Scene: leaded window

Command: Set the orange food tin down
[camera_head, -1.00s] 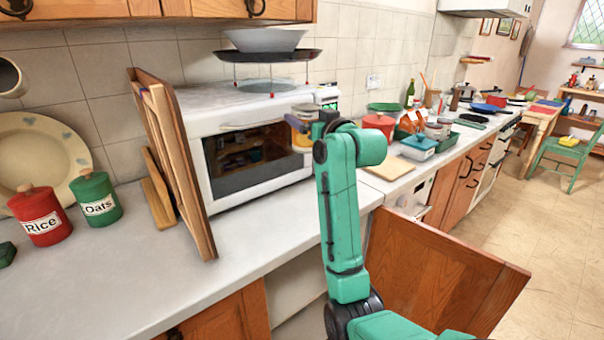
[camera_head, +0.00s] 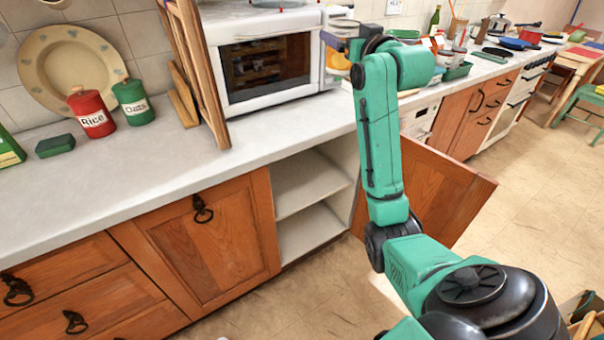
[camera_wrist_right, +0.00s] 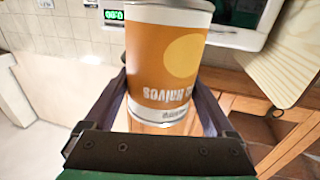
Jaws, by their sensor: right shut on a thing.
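The orange food tin (camera_wrist_right: 165,65) fills the middle of the right wrist view, with an orange label, a yellow disc and lettering that reads upside down there. My right gripper (camera_wrist_right: 160,100) is shut on it, one finger on each side. In the head view the tin (camera_head: 337,64) shows only partly, in front of the microwave's right end, with my right gripper (camera_head: 350,45) and wrist covering much of it. I cannot tell from these views how far its base is from the counter. My left gripper is not in view.
The white microwave (camera_head: 265,62) stands behind the tin. The worktop (camera_head: 150,180) has free room at its front left, before the red Rice jar (camera_head: 92,113) and green Oats jar (camera_head: 133,102). Below, an open cupboard (camera_head: 308,190) shows bare shelves, its wooden door (camera_head: 425,190) swung out.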

